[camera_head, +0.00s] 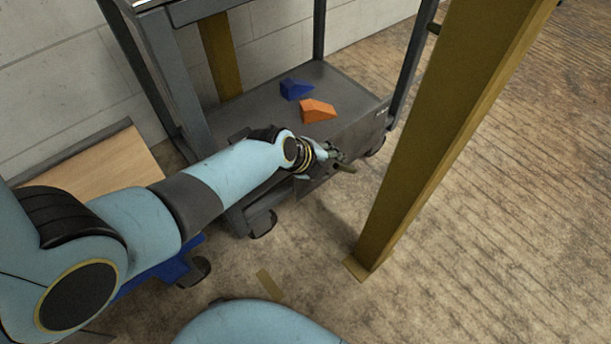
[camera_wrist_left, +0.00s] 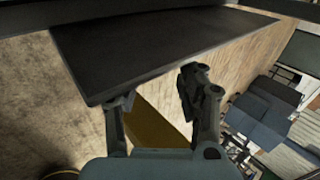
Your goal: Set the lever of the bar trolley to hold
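The dark grey bar trolley (camera_head: 345,88) stands against the wall in the head view. Its low shelf carries a blue wedge (camera_head: 296,89) and an orange wedge (camera_head: 317,111). My left gripper (camera_head: 343,160) is at the shelf's front edge, at the end of my arm from the left. In the left wrist view the two fingers of my left gripper (camera_wrist_left: 158,98) stand apart, with a dark flat panel of the trolley (camera_wrist_left: 150,45) close beyond them. I cannot make out the lever; a small olive piece by the fingertips is too small to tell. My right gripper is not in view.
A thick ochre post (camera_head: 440,130) rises from the floor just right of the trolley and my left gripper. A wooden board (camera_head: 105,165) lies left of the trolley. An ochre strip (camera_head: 268,285) lies on the floor. The wooden floor at right is clear.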

